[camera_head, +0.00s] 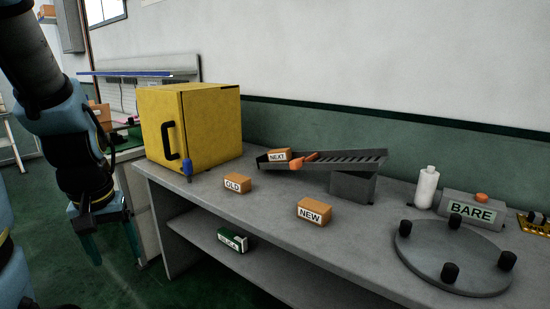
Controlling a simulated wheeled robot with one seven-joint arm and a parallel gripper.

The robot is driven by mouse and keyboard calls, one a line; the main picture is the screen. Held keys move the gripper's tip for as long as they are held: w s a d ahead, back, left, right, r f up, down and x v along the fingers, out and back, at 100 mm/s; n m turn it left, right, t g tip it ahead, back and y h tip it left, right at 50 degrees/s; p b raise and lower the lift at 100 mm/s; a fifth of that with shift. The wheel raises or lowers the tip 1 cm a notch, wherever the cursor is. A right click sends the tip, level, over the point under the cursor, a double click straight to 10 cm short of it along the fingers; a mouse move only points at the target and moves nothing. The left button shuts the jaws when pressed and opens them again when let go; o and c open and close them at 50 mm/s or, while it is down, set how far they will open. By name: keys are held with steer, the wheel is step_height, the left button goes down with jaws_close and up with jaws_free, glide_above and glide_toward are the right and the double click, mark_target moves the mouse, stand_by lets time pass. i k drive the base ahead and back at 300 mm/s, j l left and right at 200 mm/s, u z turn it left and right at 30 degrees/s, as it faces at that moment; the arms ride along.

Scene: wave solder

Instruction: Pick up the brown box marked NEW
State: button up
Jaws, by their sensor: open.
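The brown box marked NEW (314,212) sits on the grey bench, near its front edge and right of the picture's middle. A similar brown box marked OLD (237,184) sits to its left on the bench. A third brown box marked NEXT (278,156) rests at the left end of a dark sloped rack. My gripper (112,255) hangs at the left, off the bench, with its fingers pointing down and apart. It is open and empty, well away from the NEW box.
A yellow cabinet (213,128) stands at the bench's left end. The dark rack (345,158) stands behind the NEW box. A round plate with black knobs (430,262), a white bottle (426,188) and a BARE block (455,207) are at right. A green-and-white box (233,240) lies on the lower shelf.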

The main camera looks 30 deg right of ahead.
mark_target(318, 213)
steer(key=z, duration=1.05)
